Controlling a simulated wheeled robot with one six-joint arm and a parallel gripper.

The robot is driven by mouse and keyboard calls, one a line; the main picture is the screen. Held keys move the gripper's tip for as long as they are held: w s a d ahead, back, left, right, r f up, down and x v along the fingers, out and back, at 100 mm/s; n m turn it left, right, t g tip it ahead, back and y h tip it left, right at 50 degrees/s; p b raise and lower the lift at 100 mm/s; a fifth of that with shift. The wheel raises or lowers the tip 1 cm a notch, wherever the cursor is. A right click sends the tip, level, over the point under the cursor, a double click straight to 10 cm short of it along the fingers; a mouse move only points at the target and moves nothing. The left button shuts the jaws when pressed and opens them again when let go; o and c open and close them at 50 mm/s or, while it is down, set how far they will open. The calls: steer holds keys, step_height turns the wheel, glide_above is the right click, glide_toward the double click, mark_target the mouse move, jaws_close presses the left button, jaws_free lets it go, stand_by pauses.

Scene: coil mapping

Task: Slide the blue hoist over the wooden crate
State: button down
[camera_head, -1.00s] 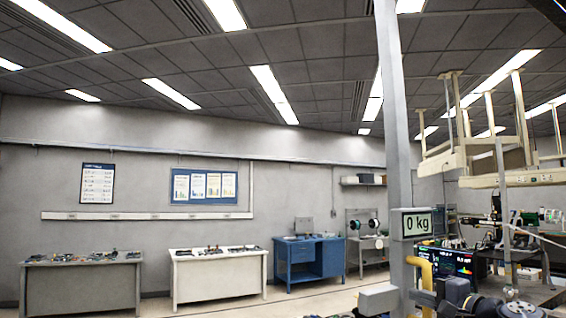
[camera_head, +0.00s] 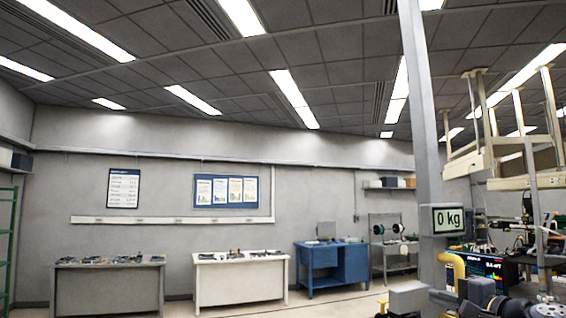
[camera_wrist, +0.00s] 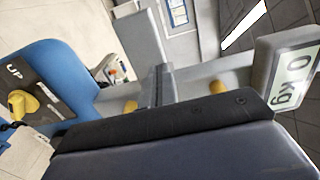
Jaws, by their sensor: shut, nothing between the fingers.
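My gripper (camera_wrist: 160,85) shows in the wrist view with its fingers closed together and nothing between them. Left of it is a blue rounded housing (camera_wrist: 52,65) with a dark panel marked "UP" and a yellow knob (camera_wrist: 27,104); this appears to be part of the hoist. My fingers look apart from the knob. A grey box reading "0 kg" (camera_wrist: 292,80) is at the right. In the head view, a grey post (camera_head: 424,130) carries the same "0 kg" display (camera_head: 448,219), with a yellow bent pipe below. I cannot make out the wooden crate in either view.
A blue desk (camera_head: 332,264), a white bench (camera_head: 240,277) and a grey bench (camera_head: 107,287) stand along the back wall. A green rack (camera_head: 8,250) is at far left. A pale upturned frame (camera_head: 500,165) and electronics crowd the right. Bare floor lies before the benches.

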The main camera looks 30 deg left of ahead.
steer(key=b+v, duration=0.4)
steer(key=v, duration=0.6)
steer(key=shift+w+a, duration=0.15)
steer(key=p+x, duration=0.1)
steer(key=x, duration=0.2)
steer(key=p+x, duration=0.2)
steer(key=x, duration=0.1)
steer(key=p+x, duration=0.2)
steer(key=x, duration=0.2)
steer(key=shift+w+d, duration=0.5)
steer(key=shift+d, duration=0.05)
